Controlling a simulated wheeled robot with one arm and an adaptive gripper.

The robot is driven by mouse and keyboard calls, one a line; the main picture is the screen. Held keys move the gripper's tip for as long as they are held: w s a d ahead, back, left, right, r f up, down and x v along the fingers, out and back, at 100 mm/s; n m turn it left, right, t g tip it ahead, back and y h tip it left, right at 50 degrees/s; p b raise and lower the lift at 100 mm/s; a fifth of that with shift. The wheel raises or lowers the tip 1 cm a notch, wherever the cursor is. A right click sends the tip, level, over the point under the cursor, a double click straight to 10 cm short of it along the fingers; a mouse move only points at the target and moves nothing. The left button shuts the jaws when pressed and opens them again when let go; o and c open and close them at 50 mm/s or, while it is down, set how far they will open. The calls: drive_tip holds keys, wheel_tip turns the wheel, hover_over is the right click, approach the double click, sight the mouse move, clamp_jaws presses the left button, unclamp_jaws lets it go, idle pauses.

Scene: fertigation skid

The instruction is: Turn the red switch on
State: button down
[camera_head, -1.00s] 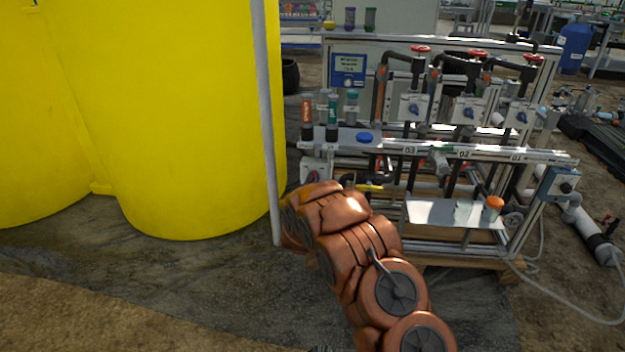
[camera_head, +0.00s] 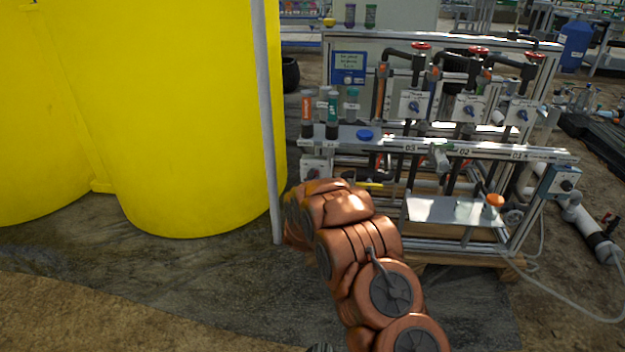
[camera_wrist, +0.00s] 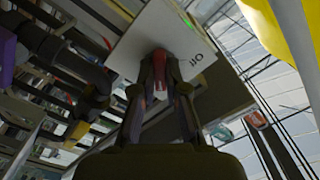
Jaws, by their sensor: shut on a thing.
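In the wrist view, my gripper (camera_wrist: 167,72) is shut on the red switch (camera_wrist: 182,87), a narrow red handle that shows between the fingers. The switch sits on the face of a pale grey box (camera_wrist: 140,45) with dark lettering beside it. In the head view, my copper-coloured arm reaches toward the lower left of the skid and hides my gripper and the switch.
A large yellow tank (camera_head: 200,120) and a pale upright pole (camera_head: 268,120) stand close on the left. The skid frame (camera_head: 430,150) carries pipes, red-handled valves and small bottles. A metal shelf (camera_head: 440,211) with an orange-capped item juts out to the right of my arm.

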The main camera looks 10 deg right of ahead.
drive_tip(key=c, duration=1.2)
unclamp_jaws()
drive_tip(key=v, duration=1.2)
